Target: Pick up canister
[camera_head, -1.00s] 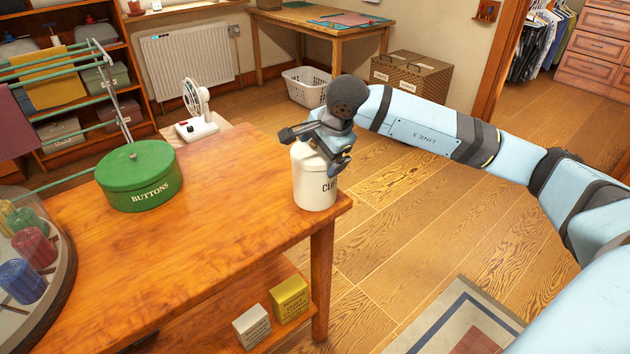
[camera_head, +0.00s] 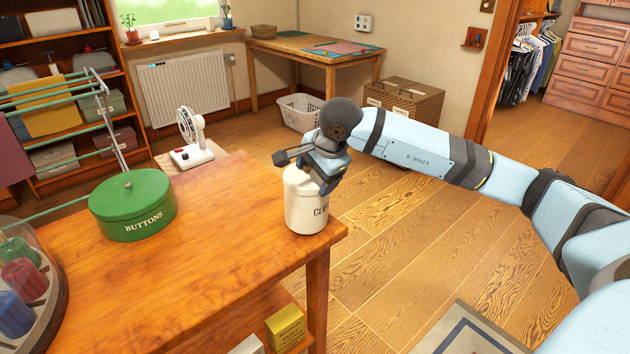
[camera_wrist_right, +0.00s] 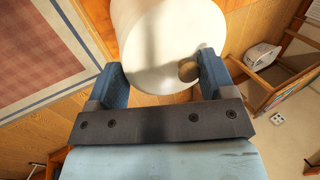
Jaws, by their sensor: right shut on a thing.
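The cream canister (camera_head: 303,207), with dark letters partly hidden on its side, stands upright at the near right corner of the wooden table (camera_head: 215,255). My right gripper (camera_head: 308,165) reaches over it from the right and is shut on its upper part. In the right wrist view the pale canister (camera_wrist_right: 160,35) sits between the two blue fingers of the gripper (camera_wrist_right: 163,78), with a small round knob by the right finger. I cannot tell whether its base touches the tabletop. My left gripper is not in view.
A green buttons tin (camera_head: 132,205) and a rack of thread spools (camera_head: 22,275) stand on the table's left. A small white fan (camera_head: 192,140) is behind it. A yellow box (camera_head: 286,328) sits on the lower shelf. The tabletop's middle is clear.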

